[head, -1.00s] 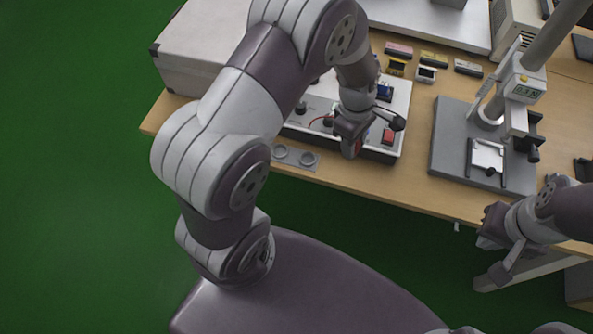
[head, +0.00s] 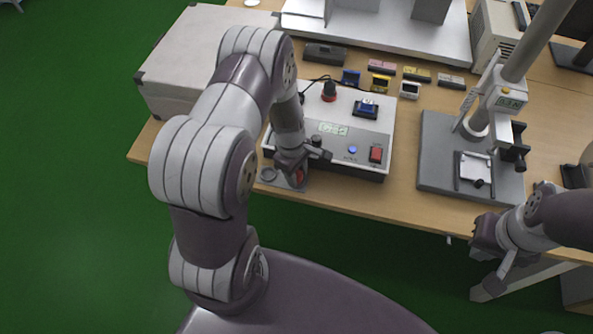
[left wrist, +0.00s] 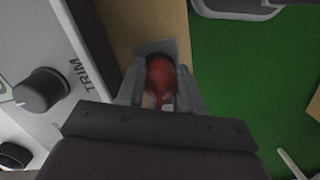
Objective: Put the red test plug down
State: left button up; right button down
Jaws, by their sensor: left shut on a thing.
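The red test plug (left wrist: 160,76) is between the two fingers of my left gripper (left wrist: 160,95) in the left wrist view. In the head view a bit of its red (head: 300,176) shows below my left gripper (head: 298,178). My left gripper is shut on it, over the right end of a small grey holder plate (head: 283,182) with round rings at the table's front edge. The plate (left wrist: 155,46) shows behind the plug in the left wrist view. I cannot tell whether the plug touches it. My right gripper (head: 488,258) is off the table's front edge at the right; its fingertips are unclear.
A test box (head: 345,155) with knobs and a red switch (head: 376,154) stands right behind the plate. A grey case (head: 190,60) is at the back left. A force stand (head: 440,170) is on the right. Small coloured blocks (head: 417,74) lie behind the box.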

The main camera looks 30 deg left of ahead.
pick_arm(q)
jog(key=shift+f, duration=0.2)
jog(key=o, duration=0.8)
jog(key=shift+r, duration=0.1)
notch_tip(320, 180, up, 13)
jog(key=m, duration=0.1)
jog(key=s+d+r+m, duration=0.1)
jog(key=s+r+m, duration=0.1)
jog(key=m, duration=0.3)
jog(key=s+d+r+m+t+y, duration=0.1)
jog(key=s+d+r+m, duration=0.1)
jog(key=s+m, duration=0.2)
jog(key=s+d+r+m, duration=0.2)
jog(key=r+m, duration=0.1)
jog(key=m, duration=0.3)
jog(key=shift+s+d+t, duration=0.15)
jog(key=shift+s+t, duration=0.15)
jog(key=shift+s, duration=0.1)
